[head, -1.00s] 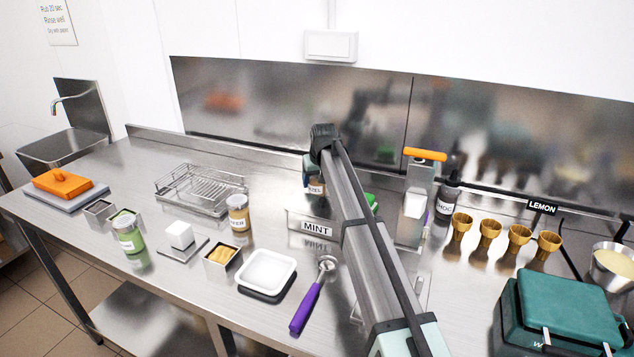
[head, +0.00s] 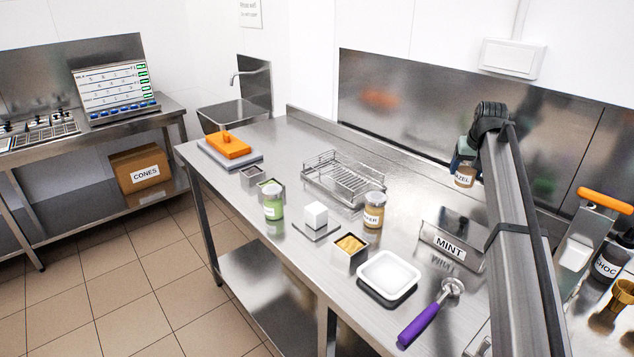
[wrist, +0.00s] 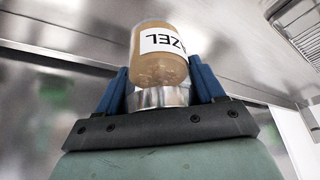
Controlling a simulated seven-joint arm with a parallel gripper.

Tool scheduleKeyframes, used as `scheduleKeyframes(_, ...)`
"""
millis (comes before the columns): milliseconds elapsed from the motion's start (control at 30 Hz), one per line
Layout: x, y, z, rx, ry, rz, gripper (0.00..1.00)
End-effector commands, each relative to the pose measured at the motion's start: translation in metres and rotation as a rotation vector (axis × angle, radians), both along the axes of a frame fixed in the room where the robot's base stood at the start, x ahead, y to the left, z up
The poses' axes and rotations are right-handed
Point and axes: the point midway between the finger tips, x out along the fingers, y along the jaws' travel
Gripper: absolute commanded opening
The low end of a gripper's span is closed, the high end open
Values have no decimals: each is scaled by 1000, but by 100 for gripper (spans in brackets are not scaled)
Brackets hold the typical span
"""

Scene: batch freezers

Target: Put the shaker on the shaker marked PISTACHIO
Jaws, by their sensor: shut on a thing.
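My gripper (head: 466,158) is shut on a tan shaker (head: 464,175) and holds it above the steel counter (head: 300,262), behind the MINT sign. The wrist view shows the held shaker (wrist: 158,50) between the blue fingers (wrist: 160,78). Its label is partly visible, ending in "ZEL", and its metal cap is toward my gripper's palm. A green-filled shaker (head: 273,206) stands upright on the counter at the left; its label is too small to read. Another tan shaker (head: 374,214) stands to its right, its label ending in "ER". The word PISTACHIO is not readable on any shaker.
Between the standing shakers is a white cube on a plate (head: 316,217). A wire rack (head: 345,178), MINT sign (head: 450,247), white tray (head: 388,275), small tan-filled tin (head: 349,246) and purple scoop (head: 425,318) are around.

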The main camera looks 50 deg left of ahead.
Motion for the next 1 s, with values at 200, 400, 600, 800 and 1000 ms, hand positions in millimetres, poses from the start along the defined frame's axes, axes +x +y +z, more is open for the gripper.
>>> scheduleKeyframes(200, -32, 44, 1, 1, 0, 56, 29)
scheduleKeyframes(400, -87, 109, 10, 0, 0, 144, 29)
scheduleKeyframes(600, -148, 171, 23, 0, 0, 234, 29)
scheduleKeyframes(800, -213, 229, 38, 1, -1, 324, 29)
scheduleKeyframes(1000, -283, 281, 54, 0, 0, 413, 29)
